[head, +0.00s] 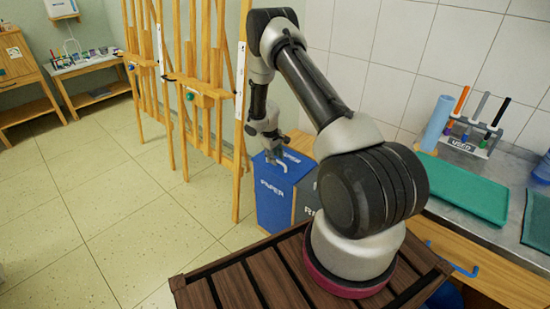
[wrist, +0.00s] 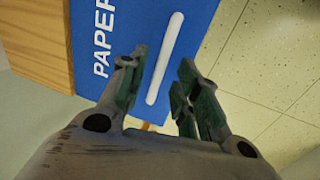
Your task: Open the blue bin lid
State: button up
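The blue bin (head: 272,208) stands on the floor beside the counter, with "PAPER" in white on it. Its blue lid (head: 266,174) looks shut and also carries the word "PAPER". A white bar handle (head: 281,167) is on the lid. In the wrist view, the lid (wrist: 139,30) fills the upper middle and the white handle (wrist: 165,57) runs at a slant. My gripper (head: 272,150) is just above the lid. In the wrist view, my gripper (wrist: 160,85) is open, its fingers on either side of the handle's lower end. I cannot tell whether they touch it.
Wooden easels (head: 205,95) stand close to the left of the bin. The tiled floor (head: 110,210) at left is clear.

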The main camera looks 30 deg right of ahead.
jog(key=shift+f, duration=0.25)
grip_shut()
jog(key=shift+d+r, duration=0.1)
jog(key=shift+r, duration=0.05)
